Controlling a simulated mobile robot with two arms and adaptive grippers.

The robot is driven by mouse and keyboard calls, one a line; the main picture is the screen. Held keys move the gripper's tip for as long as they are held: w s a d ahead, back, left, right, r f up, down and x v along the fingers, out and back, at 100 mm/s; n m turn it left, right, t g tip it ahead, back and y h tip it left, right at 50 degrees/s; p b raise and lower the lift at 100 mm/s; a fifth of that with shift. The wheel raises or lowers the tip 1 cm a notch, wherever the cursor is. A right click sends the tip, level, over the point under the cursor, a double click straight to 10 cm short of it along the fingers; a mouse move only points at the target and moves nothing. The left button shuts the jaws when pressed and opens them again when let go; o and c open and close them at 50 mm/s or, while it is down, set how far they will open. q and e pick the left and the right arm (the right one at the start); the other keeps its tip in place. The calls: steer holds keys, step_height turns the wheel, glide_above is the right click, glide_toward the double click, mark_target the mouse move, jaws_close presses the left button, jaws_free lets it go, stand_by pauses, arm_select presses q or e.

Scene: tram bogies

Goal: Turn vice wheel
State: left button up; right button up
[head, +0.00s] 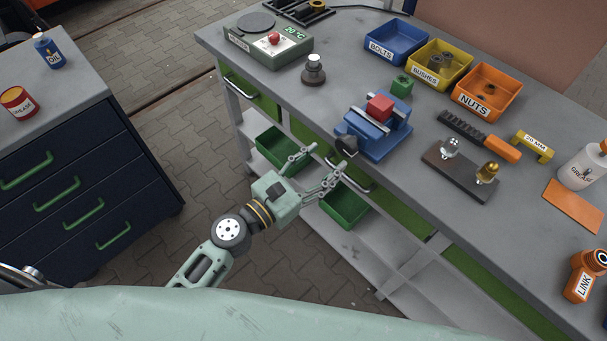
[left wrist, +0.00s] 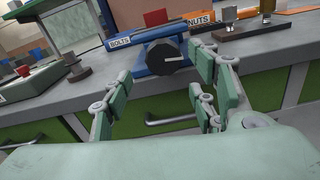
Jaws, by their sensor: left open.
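The blue vice (head: 372,128) stands at the front edge of the grey workbench with a red block (head: 380,107) between its jaws. Its dark wheel (head: 346,145) faces out over the bench edge. My left gripper (head: 327,163) is open and empty, just short of the wheel and apart from it. In the left wrist view the wheel (left wrist: 168,53), black with a pale mark, shows ahead between the spread fingers (left wrist: 160,85), towards the top. My right gripper is not in view.
Behind the vice are bins for bolts (head: 396,42), bushes (head: 440,64) and nuts (head: 486,92). A green block (head: 401,84) sits close behind it. A dark fixture board (head: 460,171) lies to its right. Green bins (head: 345,204) stand on the shelf below. A dark drawer cabinet (head: 75,150) stands at left.

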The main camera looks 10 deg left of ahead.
arm_select(q)
steer(key=v, duration=0.6)
stand_by(0.4)
steer(key=s+a+f+m+g+y, duration=0.2)
steer(key=s+f+m, duration=0.15)
steer(key=f, duration=0.85)
steer(key=s+a+f+m+g+y, duration=0.25)
steer(key=f+m, duration=0.25)
steer(key=f, duration=0.6)
steer(key=s+a+f+m+g+y, duration=0.25)
steer(key=s+f+m, duration=0.2)
steer(key=f, duration=0.75)
steer(key=s+a+f+m+g+y, duration=0.1)
steer(key=s+a+f+m+g, duration=0.2)
steer(key=s+f+m, duration=0.5)
steer(key=s+a+f+m+g+y, duration=0.2)
steer(key=s+a+f+m, duration=0.3)
steer(key=s, duration=1.1)
step_height(320, 180, down, 4)
steer(key=m+g, duration=0.1)
steer(key=m, duration=0.2)
steer(key=shift+s+a+m+g+y, duration=0.3)
steer(key=shift+s+a+m, duration=0.05)
steer(key=shift+s+m, duration=0.05)
steer(key=shift+f, duration=0.1)
